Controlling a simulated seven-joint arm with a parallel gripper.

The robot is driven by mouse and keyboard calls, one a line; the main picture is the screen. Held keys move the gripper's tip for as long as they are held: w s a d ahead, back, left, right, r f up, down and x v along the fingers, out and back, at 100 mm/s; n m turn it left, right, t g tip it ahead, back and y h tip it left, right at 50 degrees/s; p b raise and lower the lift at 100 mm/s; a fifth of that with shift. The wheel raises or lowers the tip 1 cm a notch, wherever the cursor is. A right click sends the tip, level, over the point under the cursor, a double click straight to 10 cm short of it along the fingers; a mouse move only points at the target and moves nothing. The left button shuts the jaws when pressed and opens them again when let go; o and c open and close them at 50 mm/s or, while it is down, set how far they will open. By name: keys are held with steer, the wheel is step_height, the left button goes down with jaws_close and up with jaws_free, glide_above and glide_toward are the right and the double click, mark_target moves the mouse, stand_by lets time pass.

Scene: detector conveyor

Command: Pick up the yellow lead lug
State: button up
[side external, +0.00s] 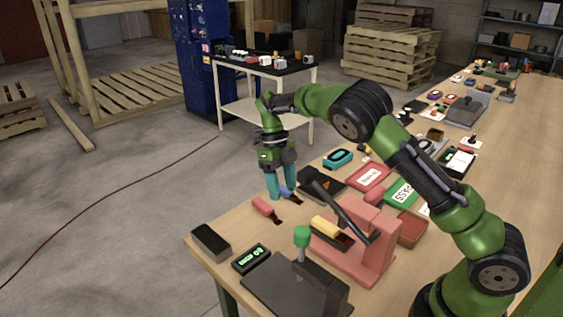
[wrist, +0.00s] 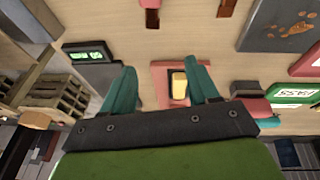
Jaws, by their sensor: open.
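The yellow lead lug (side external: 325,225) lies on the pink press-like fixture (side external: 372,240), with a dark part beside it. In the wrist view the yellow lug (wrist: 179,84) shows as a small yellow block between my finger outlines, nearer the right finger. My gripper (side external: 281,184) has teal fingers, spread apart and empty, pointing down to the left of the yellow lug and apart from it. It also shows in the wrist view (wrist: 163,68). A pink lug (side external: 262,206) and a blue lug (side external: 290,193) lie below and near my fingers.
A green-knobbed device (side external: 302,238) stands in front of the fixture. A green digital display (side external: 251,258) and a grey-topped box (side external: 210,240) sit at the near left. Some bare wood lies left of the pink lug.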

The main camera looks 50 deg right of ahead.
steer(key=shift+s+d+f+m+g+h, duration=0.2)
steer(key=shift+d+f+m+h, duration=0.1)
steer(key=shift+d+f, duration=0.3)
steer(key=shift+s+d+f+m+g+h, duration=0.1)
steer(key=shift+d+f+m+g+h, duration=0.15)
steer(key=shift+d+f, duration=0.35)
steer(key=shift+s+f, duration=0.15)
steer(key=shift+s, duration=0.1)
glide_toward(331, 227)
steer(key=f, duration=0.5)
steer(key=shift+w, duration=0.4)
steer(key=shift+s, duration=1.1)
steer(key=shift+s+x, duration=0.25)
steer(key=shift+x, duration=0.9)
steer(key=shift+s+f, duration=0.15)
steer(key=shift+f, duration=0.25)
jaws_close()
